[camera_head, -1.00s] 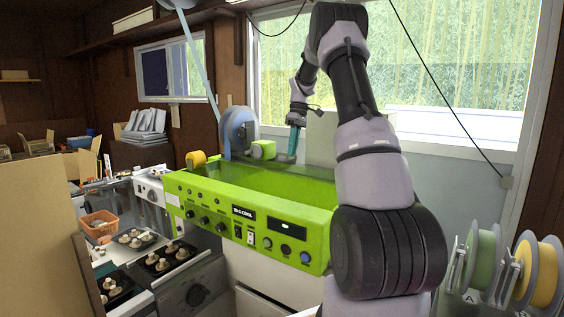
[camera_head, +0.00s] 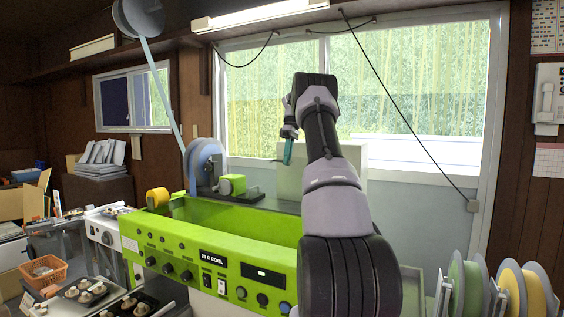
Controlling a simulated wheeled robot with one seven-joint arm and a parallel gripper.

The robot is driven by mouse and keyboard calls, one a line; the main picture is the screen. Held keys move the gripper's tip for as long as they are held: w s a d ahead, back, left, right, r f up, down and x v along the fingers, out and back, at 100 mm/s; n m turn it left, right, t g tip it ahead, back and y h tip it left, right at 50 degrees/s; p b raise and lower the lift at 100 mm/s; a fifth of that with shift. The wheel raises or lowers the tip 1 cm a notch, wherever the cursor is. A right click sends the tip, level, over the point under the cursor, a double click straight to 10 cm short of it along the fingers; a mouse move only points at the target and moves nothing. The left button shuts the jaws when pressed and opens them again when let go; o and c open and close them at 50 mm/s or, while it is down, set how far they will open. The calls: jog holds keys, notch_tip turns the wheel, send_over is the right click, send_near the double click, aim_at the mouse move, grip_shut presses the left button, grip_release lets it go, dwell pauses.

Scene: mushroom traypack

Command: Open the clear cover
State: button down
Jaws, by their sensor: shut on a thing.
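The lime-green machine (camera_head: 209,262) stands in front of me, with knobs and a small display on its front. Its long green trough is seen from above. The clear cover is see-through and its outline cannot be made out against the machine and the window. My gripper (camera_head: 287,153), with teal fingers, is raised above the back of the machine, in front of the window. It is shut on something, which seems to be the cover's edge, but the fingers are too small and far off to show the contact. My arm hides the machine's right end.
A blue-grey film reel (camera_head: 204,163) and a yellow roll (camera_head: 157,197) stand at the machine's back left. Green and yellow tape reels (camera_head: 522,290) stand at lower right. An orange basket (camera_head: 43,270) and mushroom trays (camera_head: 88,292) lie at lower left. A window is behind.

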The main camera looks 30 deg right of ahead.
jog(key=shift+w+d+f, duration=0.2)
jog(key=shift+w+d, duration=0.2)
jog(key=shift+d, duration=0.4)
jog(key=shift+d+r, duration=0.1)
jog(key=shift+d, duration=0.05)
jog(key=c, duration=0.9)
grip_release()
jog(key=shift+w+d, duration=0.1)
jog(key=shift+w, duration=0.1)
